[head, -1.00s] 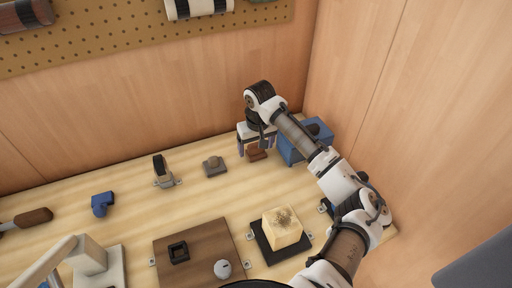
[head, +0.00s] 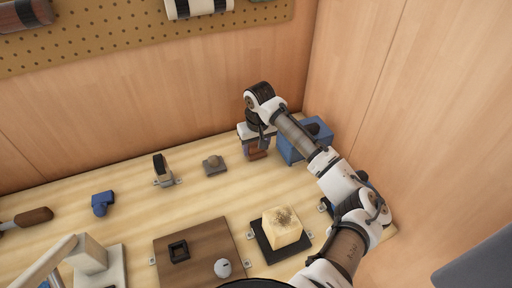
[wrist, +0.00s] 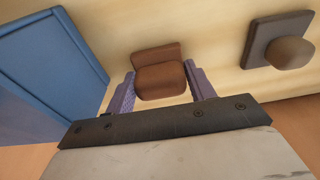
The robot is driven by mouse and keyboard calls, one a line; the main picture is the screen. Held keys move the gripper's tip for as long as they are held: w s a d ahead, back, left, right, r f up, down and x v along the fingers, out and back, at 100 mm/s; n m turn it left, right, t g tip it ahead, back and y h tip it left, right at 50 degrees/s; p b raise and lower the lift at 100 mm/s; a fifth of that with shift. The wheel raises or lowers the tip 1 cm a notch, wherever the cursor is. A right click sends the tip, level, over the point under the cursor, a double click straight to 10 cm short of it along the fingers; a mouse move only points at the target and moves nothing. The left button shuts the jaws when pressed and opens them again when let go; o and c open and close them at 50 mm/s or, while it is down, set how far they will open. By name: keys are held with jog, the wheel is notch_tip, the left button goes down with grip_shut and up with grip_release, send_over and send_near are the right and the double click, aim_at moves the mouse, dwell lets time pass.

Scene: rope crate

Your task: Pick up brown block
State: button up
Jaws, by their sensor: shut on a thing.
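The brown block (head: 257,153) is at the back right of the workbench, beside the blue box. In the wrist view the brown block (wrist: 160,82) sits between the two purple fingers of my gripper (wrist: 159,70), which is shut on it. In the head view my gripper (head: 256,149) points down and its fingers partly cover the block. I cannot tell clearly whether the block is clear of the bench.
The blue box (head: 292,154) stands close to the right of my gripper. A grey plate with a round knob (head: 214,164) lies to its left. A yellowish cube (head: 283,226) on a black base and a brown board (head: 205,252) are nearer. A wooden wall rises behind.

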aim_at(256, 143)
notch_tip(256, 143, up, 20)
jog(key=b, duration=0.2)
dwell(0.4)
jog(key=o, duration=0.3)
jog(key=shift+c, duration=0.8)
jog(key=shift+s+f, duration=0.1)
